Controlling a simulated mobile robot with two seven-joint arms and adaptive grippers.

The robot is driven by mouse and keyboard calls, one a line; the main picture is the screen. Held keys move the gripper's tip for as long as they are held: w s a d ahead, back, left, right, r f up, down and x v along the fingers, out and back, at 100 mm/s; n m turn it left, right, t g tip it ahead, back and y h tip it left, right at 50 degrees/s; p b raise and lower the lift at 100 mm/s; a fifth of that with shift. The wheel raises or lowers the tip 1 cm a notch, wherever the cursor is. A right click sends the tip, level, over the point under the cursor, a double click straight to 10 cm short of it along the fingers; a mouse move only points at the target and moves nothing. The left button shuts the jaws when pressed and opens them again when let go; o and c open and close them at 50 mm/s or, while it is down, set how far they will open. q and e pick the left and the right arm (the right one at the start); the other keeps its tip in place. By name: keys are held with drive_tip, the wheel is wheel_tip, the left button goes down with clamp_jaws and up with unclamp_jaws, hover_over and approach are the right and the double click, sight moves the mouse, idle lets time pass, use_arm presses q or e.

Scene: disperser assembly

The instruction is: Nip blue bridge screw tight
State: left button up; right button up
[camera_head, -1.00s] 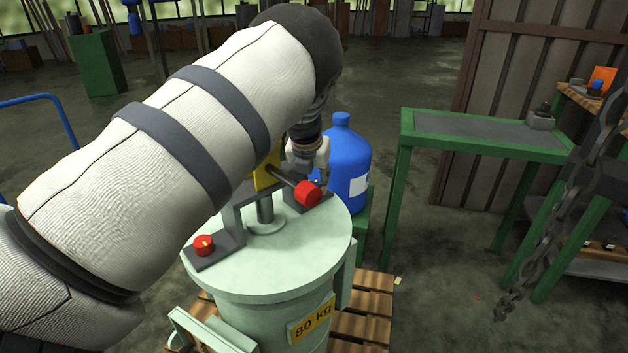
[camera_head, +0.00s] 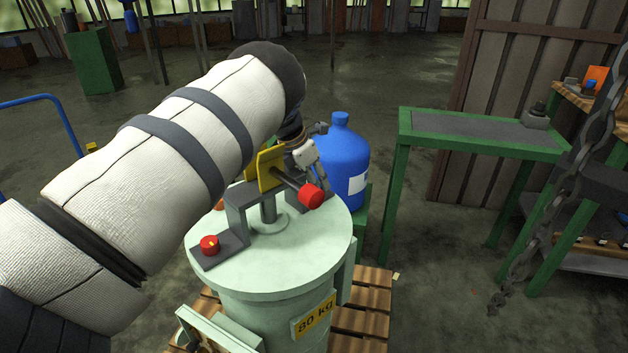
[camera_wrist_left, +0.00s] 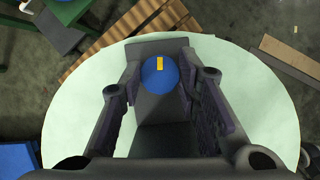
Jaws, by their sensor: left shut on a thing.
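The blue bridge screw (camera_wrist_left: 158,74), a round blue head with a yellow mark, sits on the dark grey bridge (camera_wrist_left: 160,140) in the left wrist view. My left gripper (camera_wrist_left: 160,80) has a finger on each side of the head and is shut on it. In the head view my left gripper (camera_head: 312,170) is behind the yellow block, at the far side of the bridge (camera_head: 238,200); the blue screw is hidden there. A red screw (camera_head: 210,245) sits on the bridge's near foot. My right gripper is not in view.
The bridge stands on a pale green drum lid (camera_head: 300,250). A yellow block (camera_head: 265,168) and a rod with a red knob (camera_head: 311,196) rise close to my gripper. A blue bottle (camera_head: 342,160) stands just behind. A chain (camera_head: 560,190) hangs at the right.

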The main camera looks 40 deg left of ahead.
use_arm(q)
drive_tip(key=shift+m, duration=0.6)
drive_tip(key=shift+f, duration=0.1)
drive_tip(key=o, duration=1.2)
drive_tip(key=shift+c, duration=0.2)
drive_tip(key=shift+r, duration=0.2)
wheel_tip(320, 180, up, 10)
drive_tip(key=shift+f, duration=0.15)
